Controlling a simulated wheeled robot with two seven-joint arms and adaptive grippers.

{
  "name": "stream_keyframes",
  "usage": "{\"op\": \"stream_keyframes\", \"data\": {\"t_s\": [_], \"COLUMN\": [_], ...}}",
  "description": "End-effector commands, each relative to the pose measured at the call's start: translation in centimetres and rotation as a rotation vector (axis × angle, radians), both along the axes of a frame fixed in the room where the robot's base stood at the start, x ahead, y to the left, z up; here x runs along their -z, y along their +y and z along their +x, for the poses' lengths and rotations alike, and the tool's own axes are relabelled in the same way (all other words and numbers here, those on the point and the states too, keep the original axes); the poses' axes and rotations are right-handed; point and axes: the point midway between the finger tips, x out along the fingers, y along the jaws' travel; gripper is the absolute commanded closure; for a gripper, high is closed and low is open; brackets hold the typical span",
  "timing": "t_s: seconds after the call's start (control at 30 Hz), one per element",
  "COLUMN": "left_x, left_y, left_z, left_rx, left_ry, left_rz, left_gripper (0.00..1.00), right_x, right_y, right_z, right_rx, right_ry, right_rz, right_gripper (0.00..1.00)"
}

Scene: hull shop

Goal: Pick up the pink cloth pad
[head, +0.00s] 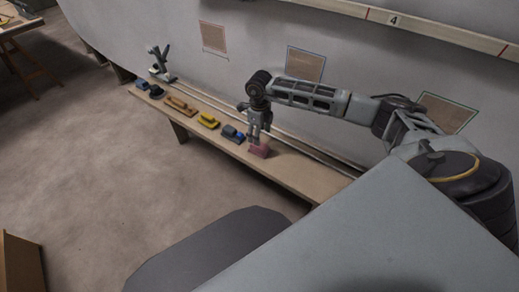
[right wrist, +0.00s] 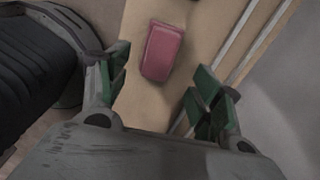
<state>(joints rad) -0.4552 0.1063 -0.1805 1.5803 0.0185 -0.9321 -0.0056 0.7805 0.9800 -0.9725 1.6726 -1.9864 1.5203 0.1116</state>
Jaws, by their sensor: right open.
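The pink cloth pad (head: 259,150) lies on the long wooden bench (head: 291,170) below the grey hull. In the right wrist view the pad (right wrist: 162,51) is a rounded pink block lying flat on the bench top, ahead of the fingers. My right gripper (head: 254,138) points down just above the pad in the head view. In the right wrist view my right gripper (right wrist: 158,95) is open and empty, its green-padded fingers spread to either side with the pad beyond the gap. I see no contact with the pad. My left gripper is not in view.
A blue block (head: 232,133), a yellow tool (head: 207,120), a wooden-handled tool (head: 181,104) and other tools line the bench to the left. Pale rails (head: 315,152) run along the bench's back beside the hull. Floor in front is clear.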

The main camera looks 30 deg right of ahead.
Motion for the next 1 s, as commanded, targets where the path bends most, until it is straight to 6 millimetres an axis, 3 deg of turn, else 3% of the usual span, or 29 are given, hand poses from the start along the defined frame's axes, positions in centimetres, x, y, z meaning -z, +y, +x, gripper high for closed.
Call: {"op": "stream_keyframes", "data": {"t_s": [0.2,0.73,1.0], "left_x": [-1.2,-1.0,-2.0], "left_y": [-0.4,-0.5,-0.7], "left_z": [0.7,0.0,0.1], "left_rx": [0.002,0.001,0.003], "left_ry": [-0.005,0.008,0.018], "left_rz": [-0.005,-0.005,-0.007], "left_gripper": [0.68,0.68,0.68], "right_x": [2.1,2.8,5.6], "right_y": [0.0,0.0,0.0], "right_z": [0.0,0.0,-0.1], "right_rx": [0.000,0.000,0.000], "right_ry": [0.000,0.001,0.003], "right_rz": [0.001,0.000,0.001], "right_gripper": [0.35,0.35,0.35]}}
